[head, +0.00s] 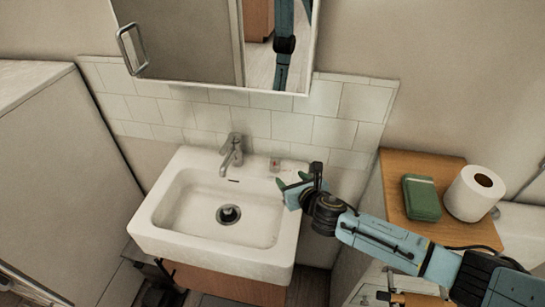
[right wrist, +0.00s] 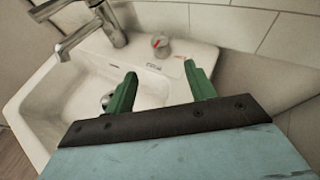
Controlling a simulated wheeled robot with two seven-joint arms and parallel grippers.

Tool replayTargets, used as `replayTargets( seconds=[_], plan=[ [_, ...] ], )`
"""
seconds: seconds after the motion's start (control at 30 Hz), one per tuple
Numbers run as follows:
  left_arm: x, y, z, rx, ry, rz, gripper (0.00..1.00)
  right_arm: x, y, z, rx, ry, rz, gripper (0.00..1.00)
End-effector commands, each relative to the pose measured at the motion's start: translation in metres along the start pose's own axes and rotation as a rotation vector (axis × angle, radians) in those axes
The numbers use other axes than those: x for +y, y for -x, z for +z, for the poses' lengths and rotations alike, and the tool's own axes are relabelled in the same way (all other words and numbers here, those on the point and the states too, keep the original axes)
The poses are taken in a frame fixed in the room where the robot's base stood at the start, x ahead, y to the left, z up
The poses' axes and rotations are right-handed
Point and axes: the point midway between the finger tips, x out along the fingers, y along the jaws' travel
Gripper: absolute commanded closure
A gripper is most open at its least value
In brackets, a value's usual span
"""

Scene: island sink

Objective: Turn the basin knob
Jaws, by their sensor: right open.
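The basin knob (head: 275,164) is a small metallic knob with a red mark. It stands on the back right ledge of the white basin (head: 146,233), right of the grey faucet (head: 232,150). My right gripper (head: 291,181) is open and empty over the basin's right rim, close to the knob and apart from it. In the right wrist view the knob (right wrist: 160,44) appears beyond the gap between the two green fingertips (right wrist: 160,70). My left gripper is not in view.
A wooden shelf (head: 412,163) on the right holds a green box (head: 421,198) and a toilet roll (head: 473,193). A mirror cabinet (head: 180,45) hangs above the tiled backsplash (head: 299,125). The basin bowl is empty apart from its drain (head: 228,214).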

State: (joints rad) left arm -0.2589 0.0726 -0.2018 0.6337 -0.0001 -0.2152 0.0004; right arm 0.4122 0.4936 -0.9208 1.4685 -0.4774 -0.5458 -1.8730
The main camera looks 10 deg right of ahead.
Motion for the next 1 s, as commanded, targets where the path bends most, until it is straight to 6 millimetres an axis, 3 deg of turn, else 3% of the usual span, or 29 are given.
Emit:
replayTargets(
  seconds=[0.13,0.23,0.47,0.73,1.0],
  plan=[
    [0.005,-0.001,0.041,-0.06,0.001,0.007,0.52,0.0,-0.007,0.0,-0.003,0.005,-0.001,0.45],
    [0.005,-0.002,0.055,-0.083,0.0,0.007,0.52,0.0,-0.018,0.0,-0.004,0.004,-0.001,0.45],
    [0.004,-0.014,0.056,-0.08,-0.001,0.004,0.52,0.0,-0.054,0.0,-0.003,0.002,-0.001,0.45],
    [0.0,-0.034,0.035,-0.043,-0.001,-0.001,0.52,0.0,-0.096,-0.001,-0.004,0.001,-0.001,0.45],
    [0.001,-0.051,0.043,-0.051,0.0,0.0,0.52,0.0,-0.125,-0.001,-0.003,0.003,-0.002,0.45]
  ],
)
